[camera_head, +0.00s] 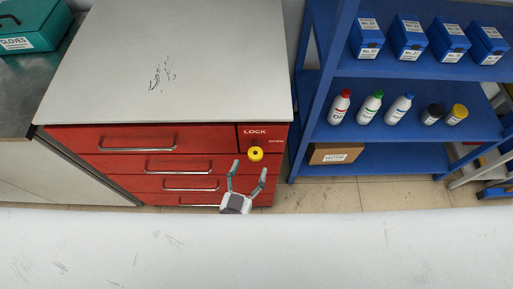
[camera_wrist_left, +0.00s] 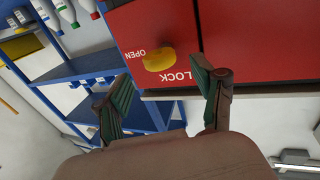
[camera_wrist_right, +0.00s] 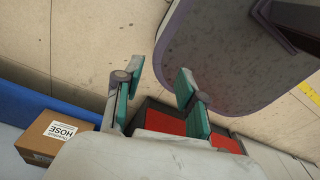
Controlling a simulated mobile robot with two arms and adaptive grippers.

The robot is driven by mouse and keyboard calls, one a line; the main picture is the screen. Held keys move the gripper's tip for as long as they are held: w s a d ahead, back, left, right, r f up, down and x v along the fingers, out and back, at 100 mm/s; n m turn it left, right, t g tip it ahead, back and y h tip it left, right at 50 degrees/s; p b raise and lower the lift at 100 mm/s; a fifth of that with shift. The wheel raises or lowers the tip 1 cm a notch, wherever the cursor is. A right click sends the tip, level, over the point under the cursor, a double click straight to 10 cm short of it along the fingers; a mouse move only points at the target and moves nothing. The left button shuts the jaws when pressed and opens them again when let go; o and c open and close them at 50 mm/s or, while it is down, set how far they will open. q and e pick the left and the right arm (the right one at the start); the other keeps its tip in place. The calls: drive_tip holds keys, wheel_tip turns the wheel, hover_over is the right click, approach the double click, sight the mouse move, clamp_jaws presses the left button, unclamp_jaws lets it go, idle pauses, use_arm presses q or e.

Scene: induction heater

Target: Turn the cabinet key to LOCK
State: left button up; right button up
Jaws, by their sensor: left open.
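The yellow cabinet key (camera_head: 255,154) sits on the red panel at the cabinet's upper right, below the LOCK label (camera_head: 255,132) and left of OPEN. In the left wrist view the key (camera_wrist_left: 158,59) appears as a rounded yellow knob beside OPEN; its exact turn is hard to tell. My left gripper (camera_head: 249,167) is open and empty, just in front of and below the key, fingers apart and not visibly touching it. My right gripper (camera_wrist_right: 156,82) shows only in its wrist view, open and empty, low above the floor.
The red cabinet has a grey top (camera_head: 180,60) and drawers with protruding handles (camera_head: 137,145). A blue shelf (camera_head: 400,95) with bottles and boxes stands close to its right. A cardboard box (camera_head: 335,153) lies on the low shelf. A pale surface (camera_head: 250,250) fills the bottom foreground.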

sight(253, 160)
use_arm(q)
drive_tip(key=x, duration=0.4)
drive_tip(key=shift+w+d, duration=0.15)
drive_tip(key=shift+w, duration=0.2)
drive_tip(key=shift+w+d, duration=0.2)
drive_tip(key=shift+w, duration=0.5)
use_arm(e)
drive_tip(key=shift+w+d+r, duration=0.45)
drive_tip(key=shift+w+d, duration=0.25)
drive_tip(key=shift+w, duration=0.15)
use_arm(q)
drive_tip(key=shift+c, duration=0.4)
use_arm(e)
drive_tip(key=shift+s, duration=0.1)
use_arm(q)
drive_tip(key=c, duration=1.1)
use_arm(e)
drive_tip(key=shift+s+f, duration=0.1)
drive_tip(key=shift+s, duration=0.05)
